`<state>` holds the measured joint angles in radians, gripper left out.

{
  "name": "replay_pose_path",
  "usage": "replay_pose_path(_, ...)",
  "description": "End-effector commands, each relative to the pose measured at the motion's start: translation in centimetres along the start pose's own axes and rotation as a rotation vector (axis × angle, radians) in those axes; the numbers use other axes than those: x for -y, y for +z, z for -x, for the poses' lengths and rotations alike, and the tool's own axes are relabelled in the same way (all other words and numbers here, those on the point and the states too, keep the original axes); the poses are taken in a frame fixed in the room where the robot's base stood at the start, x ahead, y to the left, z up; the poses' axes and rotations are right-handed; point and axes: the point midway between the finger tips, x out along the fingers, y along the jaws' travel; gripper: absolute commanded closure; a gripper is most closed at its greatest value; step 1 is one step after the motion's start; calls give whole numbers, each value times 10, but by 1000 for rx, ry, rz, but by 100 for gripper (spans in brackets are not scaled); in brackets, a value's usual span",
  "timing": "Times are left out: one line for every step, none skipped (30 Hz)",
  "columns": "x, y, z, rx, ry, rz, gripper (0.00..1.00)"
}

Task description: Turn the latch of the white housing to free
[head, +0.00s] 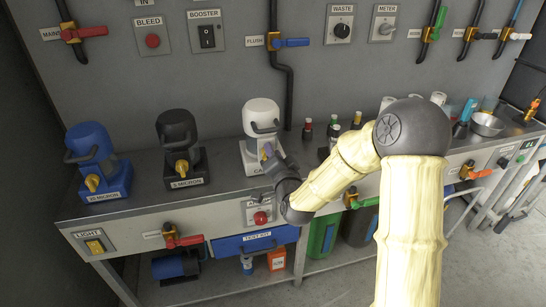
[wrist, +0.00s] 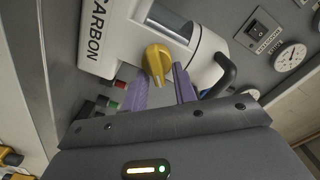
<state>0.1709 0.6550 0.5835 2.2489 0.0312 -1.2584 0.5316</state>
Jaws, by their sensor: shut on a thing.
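The white housing (head: 262,118) stands on the bench in the middle of the head view, with a black handle on its front. In the wrist view its white body (wrist: 205,62) fills the upper middle, with the label CARBON on its base. The yellow latch (wrist: 157,60) sits on the housing's front, its narrow grip pointing towards my gripper. My gripper (wrist: 162,80) has a purple finger on each side of the latch and is shut on it. In the head view my gripper (head: 268,153) is at the housing's front and mostly hides the latch.
A blue housing (head: 92,150) and a black housing (head: 177,135) with yellow latches stand to the left. Small bottles (head: 333,128) stand close on the right, partly behind my arm.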

Motion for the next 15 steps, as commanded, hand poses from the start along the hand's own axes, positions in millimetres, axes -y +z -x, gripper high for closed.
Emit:
replay_pose_path(-3,1,0,-1,2,-44,95)
replay_pose_path(-4,1,0,-1,2,-72,95)
replay_pose_path(-4,0,0,-1,2,-110,95)
replay_pose_path(-5,1,0,-1,2,-139,95)
replay_pose_path(-5,1,0,0,2,-168,95)
replay_pose_path(-5,1,0,0,2,-206,95)
replay_pose_path(-6,1,0,-1,2,-234,95)
replay_pose_path(-6,1,0,-1,2,-262,95)
replay_pose_path(-7,1,0,-1,2,-301,95)
replay_pose_path(-7,1,0,-1,2,-329,95)
replay_pose_path(-7,1,0,-1,2,-356,95)
replay_pose_path(-8,1,0,-1,1,-392,95)
replay_pose_path(-8,1,0,-1,1,-418,95)
replay_pose_path(-8,2,0,-1,1,-444,95)
replay_pose_path(-9,2,0,-1,1,-477,95)
